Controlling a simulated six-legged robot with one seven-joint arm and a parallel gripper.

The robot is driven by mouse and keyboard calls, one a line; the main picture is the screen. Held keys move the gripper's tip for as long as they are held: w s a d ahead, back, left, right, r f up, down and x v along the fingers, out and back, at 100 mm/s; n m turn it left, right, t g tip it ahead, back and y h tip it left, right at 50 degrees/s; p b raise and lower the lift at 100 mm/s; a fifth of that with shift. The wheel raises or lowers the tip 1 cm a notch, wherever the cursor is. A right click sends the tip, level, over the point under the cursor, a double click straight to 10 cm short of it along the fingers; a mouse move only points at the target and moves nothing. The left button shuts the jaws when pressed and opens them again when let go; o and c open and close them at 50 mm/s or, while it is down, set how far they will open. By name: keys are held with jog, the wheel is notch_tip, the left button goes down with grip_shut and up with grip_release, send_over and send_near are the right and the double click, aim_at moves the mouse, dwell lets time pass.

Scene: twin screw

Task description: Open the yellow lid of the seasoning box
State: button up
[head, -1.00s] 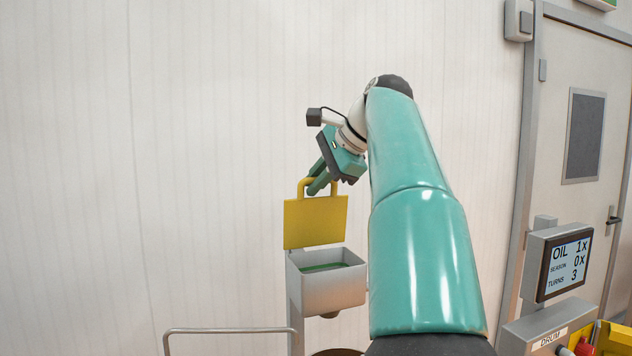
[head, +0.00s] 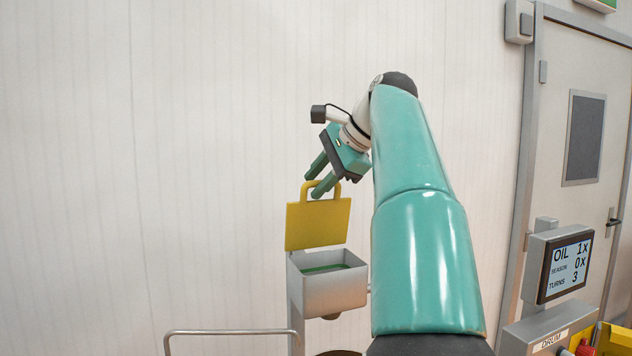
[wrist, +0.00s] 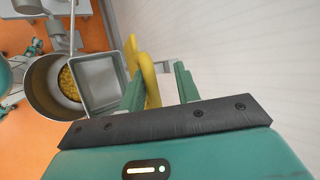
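The yellow lid (head: 318,226) stands upright at the back of the grey seasoning box (head: 334,296), so the box is open and green shows inside. The lid's loop handle is at its top edge. My gripper (head: 315,184) is at this handle, its two green fingers spread apart. In the wrist view the yellow lid (wrist: 149,80) shows edge-on between the fingers, nearer the left one, with a gap to the right one. The open box (wrist: 97,84) is to the left of it. Whether a finger touches the handle cannot be told.
A round pot (wrist: 40,88) with yellow contents stands below and beside the box. A metal rail (head: 230,331) runs at the lower left. A display (head: 567,264) reading OIL 1x, SEASON 0x, TURNS 3 stands at right. The pale wall is close behind.

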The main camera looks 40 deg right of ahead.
jog(key=v, duration=0.7)
jog(key=shift+s, duration=0.2)
jog(key=shift+a, duration=0.1)
